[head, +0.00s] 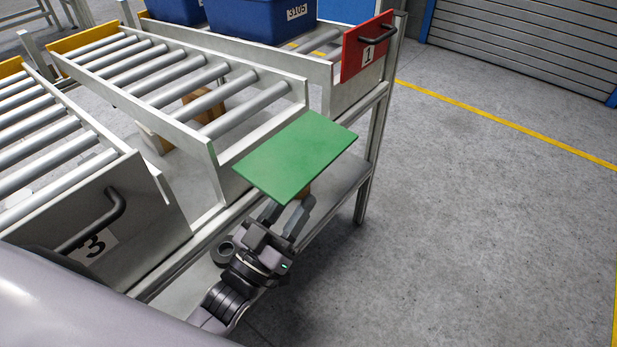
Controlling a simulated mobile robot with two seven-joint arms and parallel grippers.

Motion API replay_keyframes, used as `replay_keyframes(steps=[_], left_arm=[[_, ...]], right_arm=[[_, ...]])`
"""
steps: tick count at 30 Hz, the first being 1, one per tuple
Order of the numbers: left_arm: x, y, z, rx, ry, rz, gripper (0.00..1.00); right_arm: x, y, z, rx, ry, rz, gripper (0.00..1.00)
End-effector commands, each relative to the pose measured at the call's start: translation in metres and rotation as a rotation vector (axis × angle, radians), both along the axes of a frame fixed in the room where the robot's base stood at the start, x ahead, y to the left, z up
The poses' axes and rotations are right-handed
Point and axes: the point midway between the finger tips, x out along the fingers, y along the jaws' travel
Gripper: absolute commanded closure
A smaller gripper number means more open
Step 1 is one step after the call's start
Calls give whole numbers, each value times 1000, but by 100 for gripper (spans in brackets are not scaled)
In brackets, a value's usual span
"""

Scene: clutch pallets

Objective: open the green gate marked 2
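The green gate (296,157) is at the front end of the middle roller lane (178,82). It is swung out and lies nearly flat, with its plain green face up. Its number and any handle are hidden, probably on the underside. My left gripper (285,211) is just below the gate's near edge, its two fingers pointing up under the panel with a gap between them. The panel hides the fingertips, so I cannot tell whether they hold anything. My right gripper is not in view.
A grey gate marked 3 (113,213) with a dark handle closes the left lane. A red gate marked 1 (366,48) closes the right lane, where blue crates (262,20) stand. A lower shelf (335,188) runs beneath. The floor (480,220) at right is clear.

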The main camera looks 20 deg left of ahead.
Motion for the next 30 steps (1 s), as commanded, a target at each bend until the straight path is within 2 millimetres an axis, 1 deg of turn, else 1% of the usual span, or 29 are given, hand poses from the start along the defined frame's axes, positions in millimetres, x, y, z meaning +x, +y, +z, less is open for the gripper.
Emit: replay_keyframes(steps=[1, 6, 12, 16, 23, 24, 26, 27, 30], left_arm=[[7, -2, 4, -2, -3, 0, 62], [29, -9, 14, -1, -2, 0, 62], [47, -14, 20, 0, 1, 1, 62], [51, -16, 22, 0, 2, 1, 62], [51, -16, 22, 1, 3, 1, 62], [51, -16, 22, 0, 3, 2, 68], [51, -16, 22, 0, 3, 2, 88], [51, -16, 22, 0, 3, 2, 100], [51, -16, 22, 1, 3, 1, 100]], right_arm=[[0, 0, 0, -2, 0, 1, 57], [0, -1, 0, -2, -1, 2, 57], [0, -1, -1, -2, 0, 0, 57], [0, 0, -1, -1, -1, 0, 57], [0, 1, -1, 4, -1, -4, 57], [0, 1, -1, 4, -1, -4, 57], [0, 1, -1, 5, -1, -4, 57], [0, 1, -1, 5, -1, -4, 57], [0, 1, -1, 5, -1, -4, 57]])
